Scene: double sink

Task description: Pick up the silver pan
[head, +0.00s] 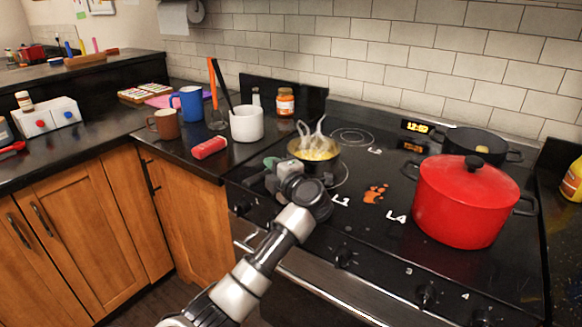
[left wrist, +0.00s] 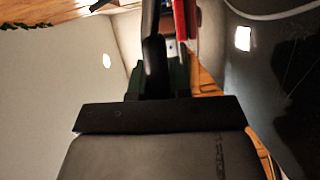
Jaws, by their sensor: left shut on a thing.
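In the left wrist view, a dark bar and a red strip show close up between the jaws, and the pan cannot be made out there. My right gripper is not in view.
A red pot (head: 465,205) stands at the stove's right, with a black pan (head: 478,146) behind it. The stove's middle is mostly clear.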

